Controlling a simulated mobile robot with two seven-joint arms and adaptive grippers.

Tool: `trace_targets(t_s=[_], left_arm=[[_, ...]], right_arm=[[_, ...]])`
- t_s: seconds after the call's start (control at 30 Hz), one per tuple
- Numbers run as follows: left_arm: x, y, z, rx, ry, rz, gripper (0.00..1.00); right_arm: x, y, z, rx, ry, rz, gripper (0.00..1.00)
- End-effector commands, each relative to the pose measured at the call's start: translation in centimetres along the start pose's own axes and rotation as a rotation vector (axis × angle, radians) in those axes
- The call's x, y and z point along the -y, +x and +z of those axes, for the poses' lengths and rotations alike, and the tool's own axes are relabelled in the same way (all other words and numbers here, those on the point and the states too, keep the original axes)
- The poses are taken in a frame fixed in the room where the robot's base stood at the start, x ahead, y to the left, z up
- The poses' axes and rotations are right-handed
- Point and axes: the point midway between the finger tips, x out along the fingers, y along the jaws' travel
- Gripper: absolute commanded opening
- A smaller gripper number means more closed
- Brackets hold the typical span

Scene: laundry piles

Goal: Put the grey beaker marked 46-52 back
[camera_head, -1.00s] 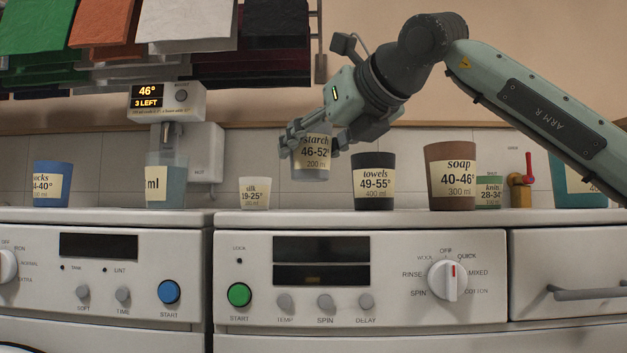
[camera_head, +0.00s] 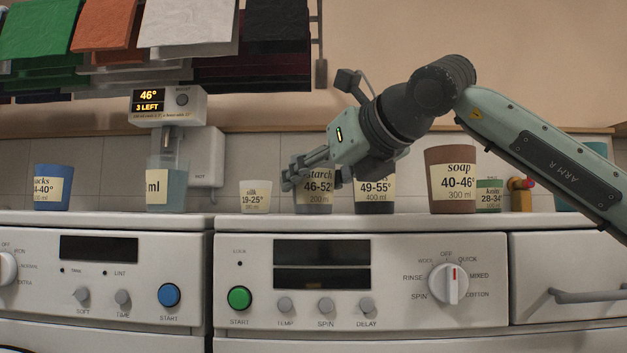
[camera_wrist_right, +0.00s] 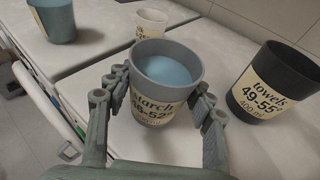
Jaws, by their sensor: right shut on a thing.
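The grey beaker (camera_head: 316,203) has a cream label reading "starch 46-52°, 200 ml". It is upright at the top of the right-hand machine, between the small white silk beaker and the dark towels beaker. In the right wrist view the beaker (camera_wrist_right: 168,72) holds pale blue liquid. My right gripper (camera_head: 312,180) is shut around it, with a finger on each side of its wall. Its base looks at or very near the machine top; I cannot tell whether it touches. My left gripper is not in view.
The white silk beaker (camera_head: 255,197) stands just left, the dark towels beaker (camera_head: 374,206) close on the right, partly behind my gripper. The brown soap beaker (camera_head: 451,180) is further right. A dispenser (camera_head: 167,107) reading "46° 3 LEFT" has a clear jug (camera_head: 166,187) under it.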

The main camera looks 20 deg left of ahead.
Motion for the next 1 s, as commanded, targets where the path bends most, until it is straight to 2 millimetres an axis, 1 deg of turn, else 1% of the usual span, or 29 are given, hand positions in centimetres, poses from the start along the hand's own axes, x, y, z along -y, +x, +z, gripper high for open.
trace_targets(t_s=[0.2, 0.23, 0.33, 0.4, 0.7, 0.77, 0.87, 0.97, 1.0], left_arm=[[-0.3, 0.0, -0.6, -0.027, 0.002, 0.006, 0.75], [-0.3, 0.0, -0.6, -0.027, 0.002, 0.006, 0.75], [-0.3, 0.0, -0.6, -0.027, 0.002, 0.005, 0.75], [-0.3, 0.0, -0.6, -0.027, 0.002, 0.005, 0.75], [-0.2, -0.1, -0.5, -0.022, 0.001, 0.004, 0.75], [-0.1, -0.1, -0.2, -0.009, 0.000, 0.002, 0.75], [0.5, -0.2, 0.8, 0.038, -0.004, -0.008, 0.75], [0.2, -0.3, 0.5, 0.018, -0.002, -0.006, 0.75], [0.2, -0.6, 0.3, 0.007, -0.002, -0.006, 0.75]], right_arm=[[0.0, 0.0, 0.0, 0.002, 0.000, 0.000, 0.25], [0.0, 0.0, -0.1, 0.000, 0.000, 0.000, 0.55], [0.0, 0.0, -0.1, 0.000, 0.000, 0.000, 0.68], [0.0, 0.0, -0.1, 0.000, 0.000, 0.000, 0.74], [0.0, 0.0, 0.0, 0.000, 0.000, 0.000, 0.74], [0.0, 0.0, 0.1, 0.000, 0.000, 0.000, 0.74], [0.0, -0.1, 0.4, 0.000, 0.000, 0.000, 0.74], [0.1, -2.1, 0.1, 0.003, -0.002, -0.001, 0.74], [0.1, -3.1, 0.1, 0.004, -0.003, -0.002, 0.74]])
